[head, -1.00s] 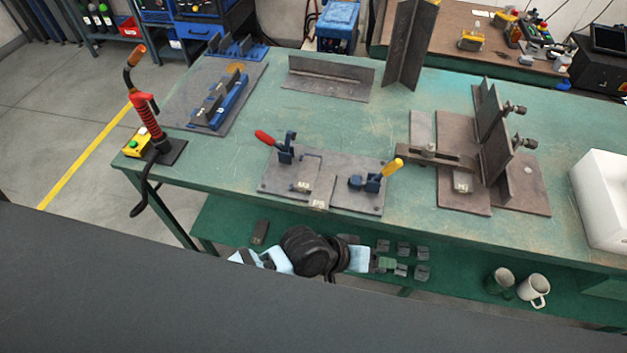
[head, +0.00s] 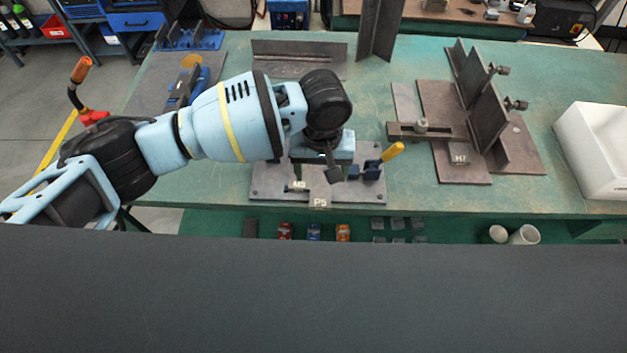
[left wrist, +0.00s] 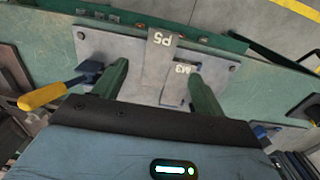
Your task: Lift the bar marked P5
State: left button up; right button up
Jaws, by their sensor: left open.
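My right gripper is not in view.
A yellow-handled clamp (head: 380,162) stands on the plate close to my left gripper. A brown welding fixture (head: 460,125) is to the right, with a white box (head: 592,140) beyond it. A lower green shelf holds small blocks and two mugs (head: 523,235).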

aim_at(320, 195)
pick_arm(q)
jog(key=shift+f, duration=0.25)
jog(key=shift+s+f+b, duration=0.15)
jog(key=shift+f+b, duration=0.25)
jog(key=shift+f, duration=3.25)
jog(key=shift+c, duration=0.3)
jog(key=shift+r, duration=0.1)
jog(key=c, duration=1)
